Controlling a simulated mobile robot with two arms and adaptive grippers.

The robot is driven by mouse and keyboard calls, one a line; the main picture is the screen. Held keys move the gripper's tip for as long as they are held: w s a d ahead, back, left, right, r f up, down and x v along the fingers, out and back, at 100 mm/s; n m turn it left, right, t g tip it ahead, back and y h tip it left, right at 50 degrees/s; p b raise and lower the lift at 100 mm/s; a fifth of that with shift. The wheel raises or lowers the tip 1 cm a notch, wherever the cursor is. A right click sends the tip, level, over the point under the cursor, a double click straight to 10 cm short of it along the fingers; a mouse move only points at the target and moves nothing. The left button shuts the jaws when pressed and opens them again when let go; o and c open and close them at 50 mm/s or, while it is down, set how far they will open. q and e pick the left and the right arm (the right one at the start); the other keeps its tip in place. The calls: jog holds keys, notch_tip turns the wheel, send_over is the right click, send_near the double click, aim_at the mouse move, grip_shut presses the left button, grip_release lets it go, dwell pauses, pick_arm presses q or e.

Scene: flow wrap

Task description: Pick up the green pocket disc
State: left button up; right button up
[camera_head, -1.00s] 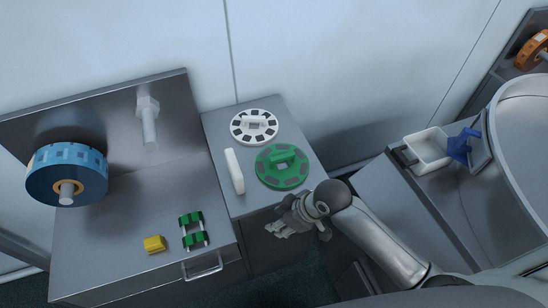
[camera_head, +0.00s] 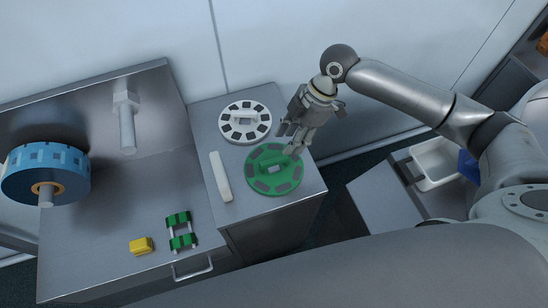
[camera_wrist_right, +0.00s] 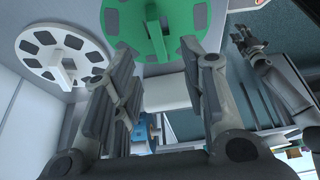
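The green pocket disc (camera_head: 273,178) lies flat on the small metal cabinet, with a raised green handle at its middle and dark pockets round its rim. My right gripper (camera_head: 292,146) is open and empty, just above the far side of the disc, close to the handle. In the right wrist view the green disc (camera_wrist_right: 143,24) shows beyond the parted fingers (camera_wrist_right: 165,70), with its handle near the right finger. No contact is clear. My left gripper (camera_wrist_right: 250,40) shows small at the right of the wrist view, its fingers seemingly apart; the head view does not show it.
A white pocket disc (camera_head: 240,133) lies just behind the green one, and a white bar (camera_head: 221,177) lies to its left. The left bench holds a blue wheel (camera_head: 60,162), a yellow block (camera_head: 141,246) and a green-and-white part (camera_head: 181,230). A white bin (camera_head: 436,181) stands at the right.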

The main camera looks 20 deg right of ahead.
aim_at(274, 160)
jog(key=x, duration=0.4)
jog(key=shift+a+f+p, duration=0.25)
jog(key=shift+f+p, duration=0.05)
jog(key=p+x, duration=0.1)
jog(key=x, duration=0.4)
jog(key=shift+w+a+f+p, duration=0.1)
jog(key=shift+w+a+p, duration=0.1)
jog(key=shift+p, duration=0.15)
jog(key=shift+f, duration=0.25)
pick_arm(q)
jog(key=shift+s+a+r, duration=0.15)
jog(key=shift+s+r, duration=0.05)
jog(key=shift+r, duration=0.4)
jog(key=shift+s+a+r, duration=0.1)
jog(key=shift+s+r, duration=0.1)
jog(key=shift+r, duration=0.35)
pick_arm(e)
grip_shut()
